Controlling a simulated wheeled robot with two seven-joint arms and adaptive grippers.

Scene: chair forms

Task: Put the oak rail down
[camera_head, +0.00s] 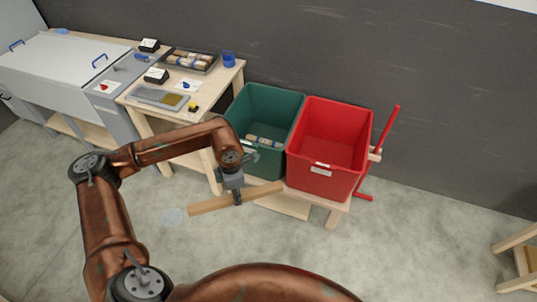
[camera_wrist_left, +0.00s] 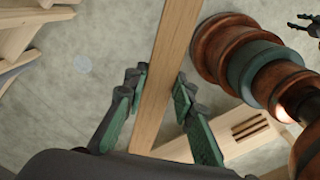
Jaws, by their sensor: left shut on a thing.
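The oak rail (camera_head: 208,205) is a long, pale wooden bar. It is in the head view, in front of the green bin. My left gripper (camera_head: 238,197) is shut on it near its middle, and both ends stick out. In the left wrist view the rail (camera_wrist_left: 165,75) runs from top to bottom between the two green-padded fingers (camera_wrist_left: 159,92). The rail appears above the floor, but its exact height is unclear. A dark pronged part at the upper right edge of the wrist view may be my right gripper, but its state is unclear.
A green bin (camera_head: 240,109) with wooden pieces in it and an empty-looking red bin (camera_head: 325,182) stand on a low wooden stand (camera_head: 285,205). A wooden workbench (camera_head: 222,86) with trays is at the left. A wooden frame (camera_head: 515,240) is at the right. Much floor (camera_head: 400,235) is clear.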

